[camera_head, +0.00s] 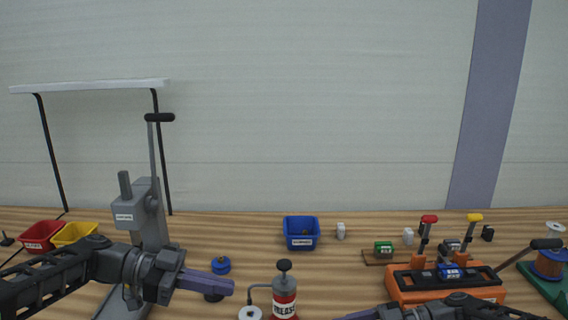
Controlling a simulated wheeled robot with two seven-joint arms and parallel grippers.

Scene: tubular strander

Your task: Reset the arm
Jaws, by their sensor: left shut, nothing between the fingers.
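My left arm comes in from the left, and its gripper (222,287) is shut and empty. It points right over the front of the table, just left of a red grease can (286,302), apart from it in the picture. My right arm (440,312) shows only at the bottom edge, in front of an orange case.
A grey lever press (150,215) stands behind my left arm. Red (40,236) and yellow (75,234) bins sit at the left, a blue bin (301,232) at the middle back. The orange case (400,287) and a wire spool (549,263) are right.

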